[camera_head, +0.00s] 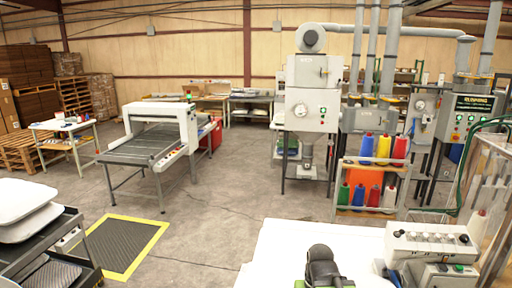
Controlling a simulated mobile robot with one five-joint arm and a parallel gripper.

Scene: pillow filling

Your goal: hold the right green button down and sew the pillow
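A grey control box (432,243) stands at the lower right, with a row of small knobs or buttons on its top. Below it, a lower panel (425,275) carries small green buttons; the right green one (458,268) is small and not pressed by anything that I can see. A white surface (290,240) fills the bottom middle; I cannot tell whether it is a table or a pillow. A dark rounded part with green below it rises at the bottom edge and looks like part of my arm. No gripper fingers show.
White pillow-like pieces (28,212) lie on a dark cart (60,235) at the lower left. A yellow-edged floor mat (122,245) lies beside it. A thread rack (372,208) with several colored cones stands behind the control box. Clear panels (490,190) stand at the right. The middle floor is clear.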

